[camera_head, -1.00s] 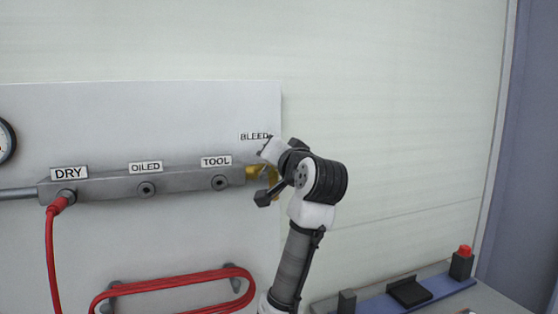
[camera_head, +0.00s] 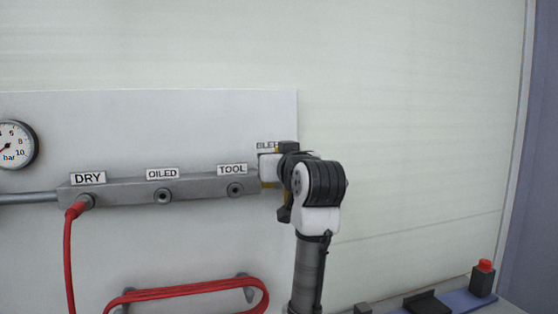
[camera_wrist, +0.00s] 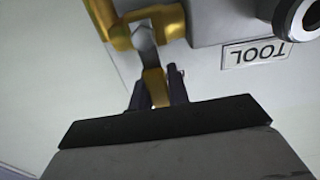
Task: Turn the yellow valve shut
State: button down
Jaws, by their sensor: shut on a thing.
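The yellow valve (camera_wrist: 155,22) sits at the right end of the grey manifold (camera_head: 130,191), under the BLEED label (camera_head: 267,146). In the wrist view its yellow lever (camera_wrist: 156,88) runs down between the two dark fingers of my gripper (camera_wrist: 156,90), which is shut on it. In the head view my gripper (camera_head: 270,167) and wrist cover most of the valve and part of the label. Only small yellow patches show there, so the lever's angle is hard to read in that view.
A red hose (camera_head: 69,250) is plugged in under the DRY label (camera_head: 88,178). OILED and TOOL ports are bare. A coiled red hose (camera_head: 200,288) hangs below. A pressure gauge (camera_head: 15,145) is at the left. A red button (camera_head: 485,265) stands at lower right.

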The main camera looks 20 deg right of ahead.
dwell(0.4)
jog(key=c, duration=1.3)
grip_release()
jog(key=shift+c, duration=0.2)
jog(key=s+b, duration=0.4)
jog(key=s, duration=1)
jog(key=shift+d, duration=0.2)
jog(key=shift+w, duration=0.1)
